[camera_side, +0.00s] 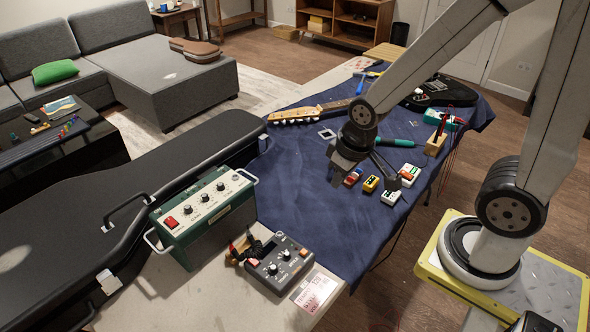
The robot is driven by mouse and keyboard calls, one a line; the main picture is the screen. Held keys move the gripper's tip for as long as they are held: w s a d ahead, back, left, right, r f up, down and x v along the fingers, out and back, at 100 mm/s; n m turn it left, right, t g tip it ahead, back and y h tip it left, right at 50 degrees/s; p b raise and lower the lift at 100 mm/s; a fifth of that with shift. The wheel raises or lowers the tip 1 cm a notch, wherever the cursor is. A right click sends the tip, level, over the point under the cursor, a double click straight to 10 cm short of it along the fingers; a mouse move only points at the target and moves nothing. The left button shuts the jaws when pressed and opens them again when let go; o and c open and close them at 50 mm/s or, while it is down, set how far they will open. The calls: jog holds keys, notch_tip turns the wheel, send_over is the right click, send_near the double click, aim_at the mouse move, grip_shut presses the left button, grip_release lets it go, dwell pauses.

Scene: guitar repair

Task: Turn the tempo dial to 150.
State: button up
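A dark grey box with light knobs and a small display (279,264) sits at the front of the table. A green amplifier-like box (203,216) with a pale panel, several black knobs and a red switch stands left of it. The lettering is too small to read, so I cannot tell which knob is the tempo dial or its setting. My gripper (388,173) is above the blue cloth, near the small coloured pedals and well away from both boxes. Its fingers are small and dark, and I cannot tell whether they are open or shut.
The blue cloth (305,190) holds small pedals (371,184), a green-handled tool (392,142), a guitar neck (310,112) and a black guitar body (447,92). A large black case (60,240) lies at the left. A printed card (315,292) lies beside the grey box.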

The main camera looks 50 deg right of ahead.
jog(key=o, duration=0.7)
jog(key=shift+w+a, duration=0.1)
jog(key=shift+w, duration=0.05)
jog(key=shift+c, duration=0.2)
jog(key=n+g+h, duration=0.1)
jog(key=n+g, duration=0.2)
jog(key=g, duration=0.4)
send_near(272, 266)
jog(key=shift+s+f, duration=0.2)
jog(key=shift+f, duration=0.2)
jog(key=shift+x, duration=3.9)
grip_shut()
